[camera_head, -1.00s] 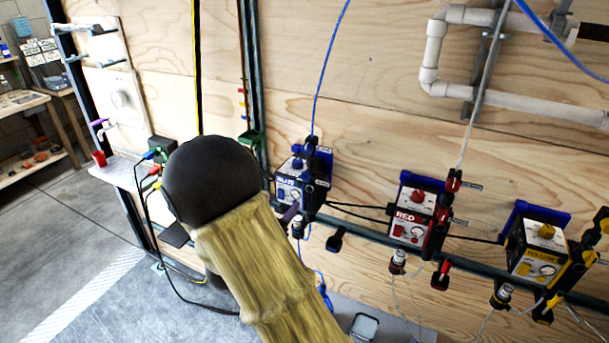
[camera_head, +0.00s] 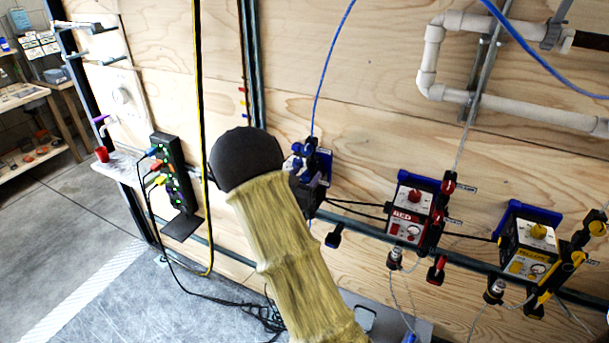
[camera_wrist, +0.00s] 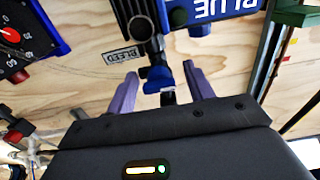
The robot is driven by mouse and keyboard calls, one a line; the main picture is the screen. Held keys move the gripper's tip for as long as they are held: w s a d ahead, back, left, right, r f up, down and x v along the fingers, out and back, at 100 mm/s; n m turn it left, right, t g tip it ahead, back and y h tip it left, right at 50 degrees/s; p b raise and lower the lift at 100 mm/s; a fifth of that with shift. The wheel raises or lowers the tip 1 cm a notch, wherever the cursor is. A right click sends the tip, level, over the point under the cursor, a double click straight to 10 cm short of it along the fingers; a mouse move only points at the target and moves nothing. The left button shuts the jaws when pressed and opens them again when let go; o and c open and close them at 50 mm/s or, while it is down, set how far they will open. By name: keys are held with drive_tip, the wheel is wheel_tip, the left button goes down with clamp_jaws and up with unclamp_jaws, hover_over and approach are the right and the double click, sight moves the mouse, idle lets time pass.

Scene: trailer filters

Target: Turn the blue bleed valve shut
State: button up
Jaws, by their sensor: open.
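The blue bleed valve (camera_wrist: 158,80) is a small blue handle on a dark fitting below the blue unit (camera_wrist: 205,10) in the wrist view. A "BLEED" label (camera_wrist: 123,57) is on the plywood beside it. My gripper (camera_wrist: 160,73) is open, with one purple finger on each side of the blue handle. I cannot tell whether either finger touches it. In the head view, my arm covers much of the blue unit (camera_head: 318,165) and hides the bleed valve and my fingers.
The red unit (camera_head: 412,205) and yellow unit (camera_head: 530,245) stand to the right along a dark rail (camera_head: 380,236). White pipes (camera_head: 430,60) run at upper right. A power strip (camera_head: 172,172) with plugged cables is on the left. Cables hang below the units.

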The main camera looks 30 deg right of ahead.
drive_tip(key=c, duration=1)
drive_tip(key=shift+f+b, duration=0.15)
drive_tip(key=shift+b, duration=0.2)
drive_tip(key=shift+m+b, duration=0.3)
drive_tip(key=shift+b, duration=0.05)
drive_tip(key=shift+f+b, duration=0.1)
drive_tip(key=shift+b, duration=0.3)
drive_tip(key=shift+m+b, duration=0.3)
drive_tip(key=shift+m, duration=0.2)
drive_tip(key=shift+r, duration=0.2)
drive_tip(key=o, duration=1)
drive_tip(key=shift+s+a, duration=0.15)
